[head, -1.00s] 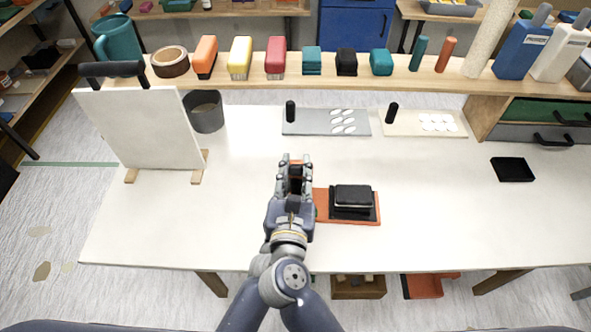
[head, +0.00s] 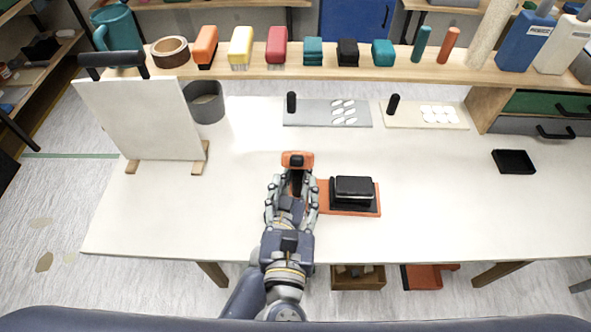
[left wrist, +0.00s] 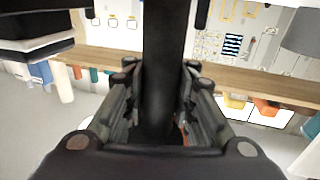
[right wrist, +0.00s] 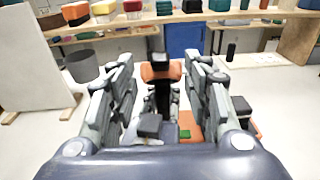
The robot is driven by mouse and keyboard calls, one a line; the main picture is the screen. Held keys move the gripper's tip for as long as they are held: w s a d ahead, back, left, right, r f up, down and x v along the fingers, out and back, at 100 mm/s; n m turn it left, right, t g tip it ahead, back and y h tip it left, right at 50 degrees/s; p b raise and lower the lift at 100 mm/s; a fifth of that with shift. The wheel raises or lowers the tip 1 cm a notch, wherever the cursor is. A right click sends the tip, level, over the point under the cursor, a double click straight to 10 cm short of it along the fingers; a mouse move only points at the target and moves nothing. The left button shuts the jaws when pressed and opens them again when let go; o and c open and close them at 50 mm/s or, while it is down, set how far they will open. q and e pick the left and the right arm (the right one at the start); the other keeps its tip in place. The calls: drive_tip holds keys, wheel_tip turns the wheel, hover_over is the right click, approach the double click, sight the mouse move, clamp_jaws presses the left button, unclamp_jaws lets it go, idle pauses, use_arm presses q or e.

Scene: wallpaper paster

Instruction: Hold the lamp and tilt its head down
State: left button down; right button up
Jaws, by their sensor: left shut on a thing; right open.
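The lamp seems to be the piece with an orange and black head (head: 297,160) standing above the white table. In the right wrist view its orange head (right wrist: 162,72) tops a dark stem. My right gripper (head: 290,178) is open just on the near side of the head; in its wrist view (right wrist: 158,80) the fingers stand apart on both sides of the lamp. In the left wrist view my left gripper (left wrist: 158,75) is shut on a thick black post (left wrist: 165,50), apparently the lamp's.
An orange tray (head: 372,209) with a black block (head: 353,187) lies right of my right gripper. A white board (head: 140,120) and grey bin (head: 208,103) stand at left. Two plates with white ovals lie behind. The table's front left and right areas are clear.

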sight(297, 161)
drive_tip(key=s, duration=0.4)
drive_tip(key=shift+a+r, duration=0.1)
drive_tip(key=shift+r, duration=0.05)
drive_tip(key=c, duration=0.4)
drive_tip(key=shift+s+f, duration=0.1)
drive_tip(key=shift+f, duration=0.35)
drive_tip(key=c, duration=0.5)
drive_tip(key=shift+t, duration=0.5)
drive_tip(key=f, duration=0.4)
drive_tip(key=shift+s, duration=0.35)
clamp_jaws()
drive_tip(key=w, duration=1)
drive_tip(key=shift+d+f, duration=0.2)
drive_tip(key=shift+d, duration=0.05)
